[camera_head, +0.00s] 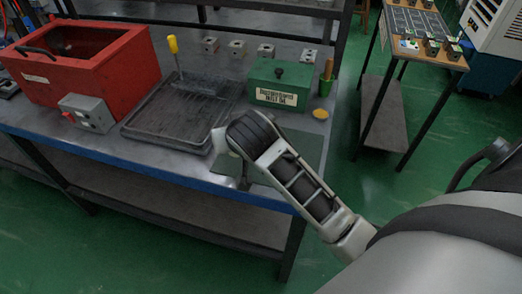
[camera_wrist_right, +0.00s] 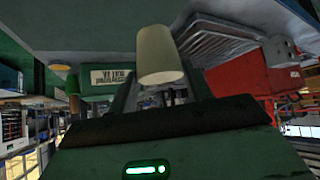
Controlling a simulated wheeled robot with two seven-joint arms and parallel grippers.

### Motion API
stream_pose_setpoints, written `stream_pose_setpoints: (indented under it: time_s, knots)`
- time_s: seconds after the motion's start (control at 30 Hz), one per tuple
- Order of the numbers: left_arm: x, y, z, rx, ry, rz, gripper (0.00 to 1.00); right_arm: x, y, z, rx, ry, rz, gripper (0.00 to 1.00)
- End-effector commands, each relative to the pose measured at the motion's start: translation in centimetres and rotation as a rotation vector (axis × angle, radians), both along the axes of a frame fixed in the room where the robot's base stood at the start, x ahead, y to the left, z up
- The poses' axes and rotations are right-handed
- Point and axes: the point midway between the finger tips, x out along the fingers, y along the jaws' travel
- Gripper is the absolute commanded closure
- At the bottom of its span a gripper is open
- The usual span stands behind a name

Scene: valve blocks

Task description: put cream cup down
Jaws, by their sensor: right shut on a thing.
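A cream cup (camera_wrist_right: 158,50) shows in the right wrist view. My right gripper (camera_wrist_right: 158,90) is shut on it, with dark fingers at its sides. The head view hides the cup and the fingers behind my right arm, which reaches over the front of the workbench (camera_head: 185,148). I cannot tell whether the cup touches the surface. My left gripper is not in view.
A black ribbed tray (camera_head: 165,122) with a yellow-handled tool (camera_head: 175,52) lies left of my arm. A red bin (camera_head: 95,80) stands at left.

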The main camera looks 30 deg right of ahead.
Motion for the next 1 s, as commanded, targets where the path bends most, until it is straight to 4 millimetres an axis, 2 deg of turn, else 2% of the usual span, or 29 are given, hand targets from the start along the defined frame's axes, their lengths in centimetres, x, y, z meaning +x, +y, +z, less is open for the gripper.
stream_pose_setpoints:
  time_s: [0.03,0.2,0.3,0.4,0.47,0.77,0.9,1.0]
  knots:
    - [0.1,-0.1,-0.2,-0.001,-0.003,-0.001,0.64,2.1,0.4,1.3,0.009,-0.008,-0.045,0.77]
    - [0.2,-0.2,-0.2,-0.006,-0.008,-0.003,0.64,5.8,1.6,4.9,0.004,-0.002,-0.149,0.77]
    - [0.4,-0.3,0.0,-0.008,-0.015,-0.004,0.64,6.8,2.2,6.3,0.001,0.000,-0.178,0.77]
    - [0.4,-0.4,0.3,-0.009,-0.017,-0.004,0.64,6.8,1.8,6.6,-0.003,0.002,-0.193,0.77]
    - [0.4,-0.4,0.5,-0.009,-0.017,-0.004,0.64,6.4,1.0,6.3,-0.004,0.004,-0.197,0.77]
    - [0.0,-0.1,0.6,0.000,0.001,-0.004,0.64,2.5,-5.3,3.1,-0.008,0.005,-0.195,0.77]
    - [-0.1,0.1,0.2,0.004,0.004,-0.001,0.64,1.2,-7.2,0.3,-0.006,0.006,-0.194,0.77]
    - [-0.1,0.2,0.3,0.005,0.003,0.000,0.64,0.7,-8.2,-1.1,-0.006,0.005,-0.192,0.77]
